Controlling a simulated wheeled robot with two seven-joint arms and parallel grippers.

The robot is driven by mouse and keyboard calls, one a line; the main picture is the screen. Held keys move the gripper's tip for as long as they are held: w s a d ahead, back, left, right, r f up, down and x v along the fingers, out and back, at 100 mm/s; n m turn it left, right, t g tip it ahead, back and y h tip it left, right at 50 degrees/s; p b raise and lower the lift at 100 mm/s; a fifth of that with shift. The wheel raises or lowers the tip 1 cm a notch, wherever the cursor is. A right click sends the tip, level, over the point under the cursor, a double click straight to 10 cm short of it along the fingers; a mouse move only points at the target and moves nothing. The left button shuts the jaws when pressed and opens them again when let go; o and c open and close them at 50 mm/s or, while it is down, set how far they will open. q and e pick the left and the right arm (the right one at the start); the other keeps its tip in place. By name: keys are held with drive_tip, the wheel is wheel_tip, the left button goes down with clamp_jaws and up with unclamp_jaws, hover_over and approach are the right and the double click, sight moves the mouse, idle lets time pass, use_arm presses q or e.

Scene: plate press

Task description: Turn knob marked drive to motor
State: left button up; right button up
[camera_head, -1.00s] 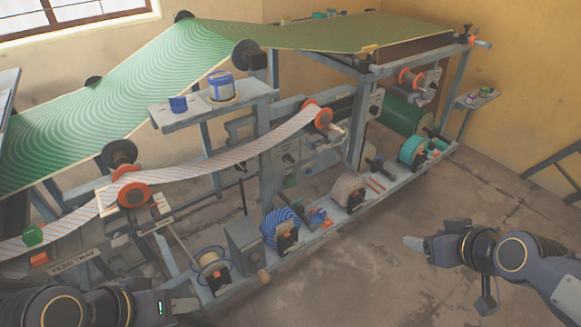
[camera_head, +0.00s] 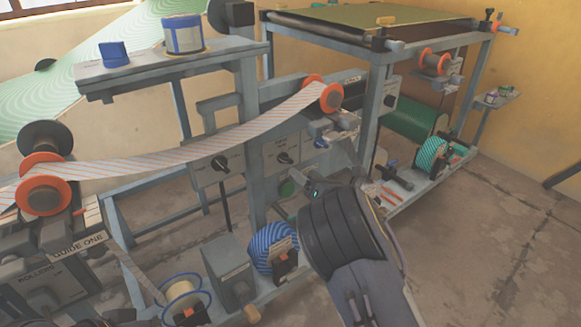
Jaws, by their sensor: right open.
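Two grey panels with black knobs face me at mid-height: the left knob (camera_head: 221,164) and the middle knob (camera_head: 285,158). Another dark knob (camera_head: 390,101) is on a box farther right. The knob labels are too small to read, so I cannot tell which is marked drive. My right gripper (camera_head: 312,187) is open, below and slightly right of the middle knob, apparently apart from it. Its fingers are small in view and partly hidden by my wrist. Only a dark sliver of my left arm shows at the bottom left edge.
A striped paper web (camera_head: 180,152) runs above the panels between orange-flanged rollers. A blue striped roll (camera_head: 270,248) and a grey box (camera_head: 230,272) stand on the lower rail. A shelf (camera_head: 150,68) with a blue-banded tin overhangs at upper left. Open floor (camera_head: 480,260) lies right.

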sight(289, 161)
drive_tip(key=x, duration=0.7)
drive_tip(key=shift+b, duration=0.3)
drive_tip(key=shift+c, duration=0.3)
drive_tip(key=c, duration=0.9)
